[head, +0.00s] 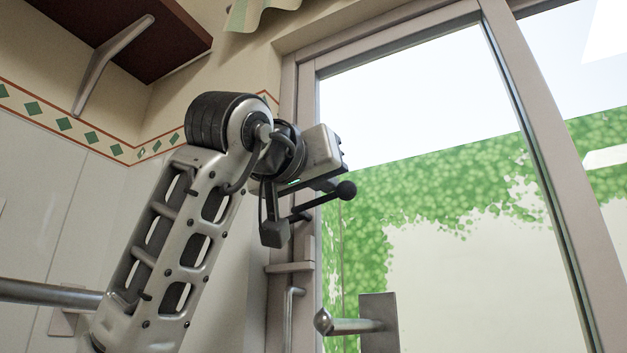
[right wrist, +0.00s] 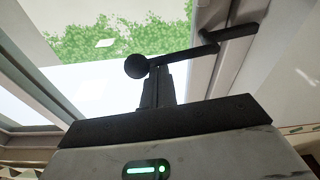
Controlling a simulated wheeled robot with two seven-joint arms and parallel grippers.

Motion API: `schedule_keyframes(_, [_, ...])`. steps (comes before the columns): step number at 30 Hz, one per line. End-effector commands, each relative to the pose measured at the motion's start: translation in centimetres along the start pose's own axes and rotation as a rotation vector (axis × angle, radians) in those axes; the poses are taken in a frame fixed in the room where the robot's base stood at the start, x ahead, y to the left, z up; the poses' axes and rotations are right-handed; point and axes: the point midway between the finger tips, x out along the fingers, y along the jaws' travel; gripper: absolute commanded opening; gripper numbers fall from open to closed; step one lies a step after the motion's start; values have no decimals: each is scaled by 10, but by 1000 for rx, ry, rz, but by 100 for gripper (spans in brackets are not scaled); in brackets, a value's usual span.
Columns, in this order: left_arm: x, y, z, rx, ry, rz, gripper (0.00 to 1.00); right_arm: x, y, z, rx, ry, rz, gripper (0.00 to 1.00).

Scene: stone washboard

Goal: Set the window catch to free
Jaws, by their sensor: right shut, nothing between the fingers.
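The window catch (head: 322,201) looks like a dark lever with a black ball at its free end, beside the window frame. Its rod and ball show large in the right wrist view (right wrist: 190,56), with the ball left of the fingers and the rod running up right toward the frame. My right gripper (head: 325,178) is at the lever, just above the rod in the head view. Its fingers (right wrist: 156,80) are shut and empty, with their tips close to the rod near the ball. I cannot tell whether they touch it. My left gripper is not in view.
The window frame (head: 303,110) surrounds a large pane. A metal knob (head: 322,320) on a post with a plate stands below the lever. A grey bracket and vertical bar (head: 289,315) sit at the frame's lower left. A dark shelf (head: 160,45) hangs at upper left.

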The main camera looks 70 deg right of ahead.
Motion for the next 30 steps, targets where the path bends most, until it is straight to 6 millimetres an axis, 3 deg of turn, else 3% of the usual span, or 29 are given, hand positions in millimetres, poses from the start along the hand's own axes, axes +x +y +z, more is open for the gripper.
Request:
schedule_keyframes(11, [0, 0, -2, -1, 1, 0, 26, 0, 0, -2, 0, -2, -2, 0])
schedule_keyframes(14, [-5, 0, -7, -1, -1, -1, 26, 3, 0, -10, -1, -1, -2, 0])
schedule_keyframes(20, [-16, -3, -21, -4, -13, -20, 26, 14, 1, -46, -1, -2, -1, 0])
schedule_keyframes(22, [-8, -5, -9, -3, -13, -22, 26, -2, -1, -37, -1, 4, -4, 0])
schedule_keyframes(30, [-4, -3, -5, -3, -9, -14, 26, -62, 0, -36, 1, 2, -3, 0])
